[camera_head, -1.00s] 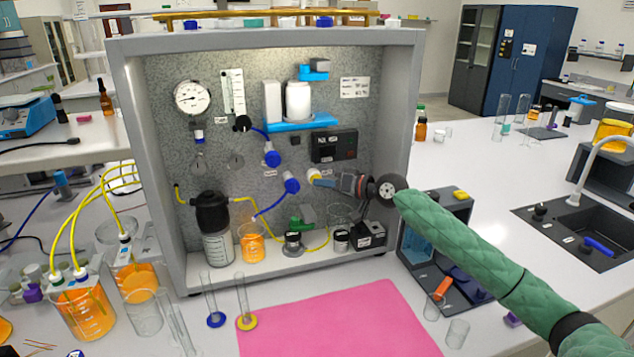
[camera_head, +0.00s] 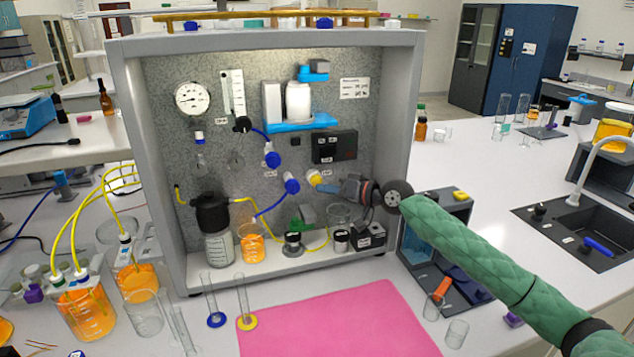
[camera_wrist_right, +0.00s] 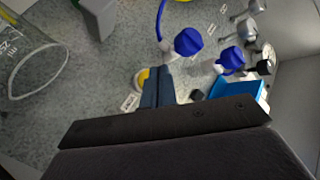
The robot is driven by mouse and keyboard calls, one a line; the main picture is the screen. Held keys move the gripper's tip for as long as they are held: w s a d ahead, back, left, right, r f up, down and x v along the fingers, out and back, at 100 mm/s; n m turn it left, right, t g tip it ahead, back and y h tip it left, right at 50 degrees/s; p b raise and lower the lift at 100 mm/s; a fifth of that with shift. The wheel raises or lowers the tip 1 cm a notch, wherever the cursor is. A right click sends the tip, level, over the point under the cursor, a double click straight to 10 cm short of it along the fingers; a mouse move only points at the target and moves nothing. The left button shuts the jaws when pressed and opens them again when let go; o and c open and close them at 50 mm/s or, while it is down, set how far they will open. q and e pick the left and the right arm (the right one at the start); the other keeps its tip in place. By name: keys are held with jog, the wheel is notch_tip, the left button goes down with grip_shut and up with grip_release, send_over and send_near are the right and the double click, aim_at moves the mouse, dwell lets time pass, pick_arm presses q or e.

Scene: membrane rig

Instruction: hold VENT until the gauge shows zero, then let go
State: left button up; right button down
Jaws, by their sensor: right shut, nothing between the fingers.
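The round pressure gauge (camera_head: 193,98) is at the upper left of the rig's back panel; its needle is too small to read surely. A white and yellow round button (camera_head: 315,176), likely VENT, is low on the panel at right of centre; its label is not readable. My right gripper (camera_head: 322,186) is shut and empty, its blue fingertips close by the button. In the right wrist view the fingers (camera_wrist_right: 157,87) partly overlap the yellow and white button (camera_wrist_right: 141,77); I cannot tell whether they touch it. My left gripper is not in view.
Two blue valve knobs (camera_head: 291,186) (camera_head: 272,159) are left of the button. A dark box (camera_head: 334,146) and a blue shelf (camera_head: 300,123) are above it. A pink mat (camera_head: 340,320) lies clear in front.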

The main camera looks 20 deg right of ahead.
jog(key=shift+s+p, duration=0.4)
jog(key=shift+s, duration=1.7)
